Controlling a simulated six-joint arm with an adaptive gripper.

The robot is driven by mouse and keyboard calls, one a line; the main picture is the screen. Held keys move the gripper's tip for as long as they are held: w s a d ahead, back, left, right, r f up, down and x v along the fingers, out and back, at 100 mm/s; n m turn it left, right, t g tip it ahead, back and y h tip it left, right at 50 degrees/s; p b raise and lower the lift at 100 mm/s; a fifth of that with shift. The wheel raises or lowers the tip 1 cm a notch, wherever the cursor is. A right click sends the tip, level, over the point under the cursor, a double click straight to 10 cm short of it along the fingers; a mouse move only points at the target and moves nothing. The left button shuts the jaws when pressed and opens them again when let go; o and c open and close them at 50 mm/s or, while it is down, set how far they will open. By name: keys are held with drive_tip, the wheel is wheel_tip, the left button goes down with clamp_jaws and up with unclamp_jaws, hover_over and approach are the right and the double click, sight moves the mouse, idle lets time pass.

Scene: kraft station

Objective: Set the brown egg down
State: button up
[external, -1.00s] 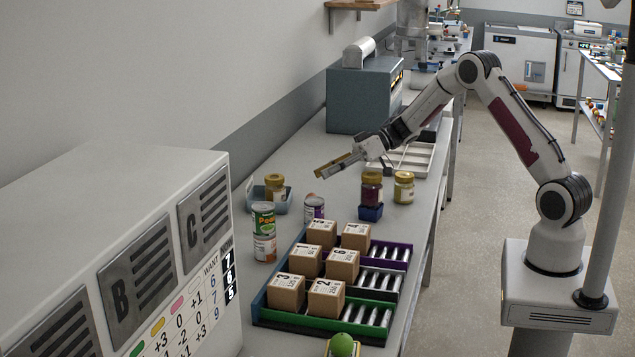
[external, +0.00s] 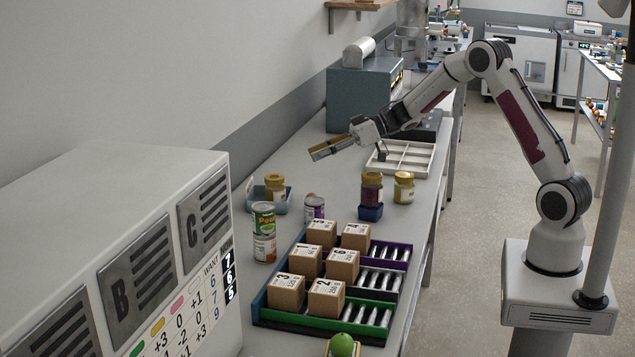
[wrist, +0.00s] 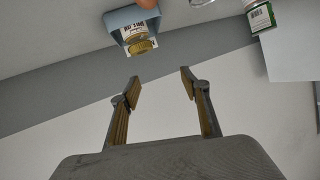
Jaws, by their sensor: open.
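A rounded brown thing (wrist: 146,3), which looks like the brown egg, is cut off by the top edge of the wrist view, near the blue tray. A small brownish patch (external: 310,195) shows at the purple-labelled can in the external view; I cannot tell whether it is the egg. My gripper (external: 325,152) is raised above the bench, beyond the cans. In the wrist view, my gripper (wrist: 160,82) has its two fingers wide apart with nothing between them.
A blue tray (wrist: 120,17) holds a gold-lidded jar (external: 275,183). A white divided tray (external: 402,158) lies beyond.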

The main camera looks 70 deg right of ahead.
wheel_tip(320, 180, up, 12)
drive_tip(key=s+m+t+h, duration=0.1)
drive_tip(key=s+m+h, duration=0.15)
drive_tip(key=h, duration=0.35)
drive_tip(key=s+a+r+m+g+h, duration=0.1)
drive_tip(key=s+a+r+h, duration=0.2)
drive_tip(key=s, duration=0.6)
drive_tip(key=s+a+f+g+y, duration=0.1)
drive_tip(key=s+a+f+g, duration=0.1)
drive_tip(key=s, duration=0.9)
drive_tip(key=s+a+f+g+y, duration=0.1)
drive_tip(key=s+a+f+g, duration=0.1)
drive_tip(key=s+a+f, duration=0.2)
drive_tip(key=s+a+f+g+y, duration=0.1)
drive_tip(key=s+a, duration=0.7)
drive_tip(key=s, duration=1)
drive_tip(key=shift+a+f+g, duration=0.15)
drive_tip(key=shift+f+g, duration=0.75)
drive_tip(key=shift+f, duration=0.05)
drive_tip(key=shift+o, duration=0.5)
drive_tip(key=shift+w, duration=0.15)
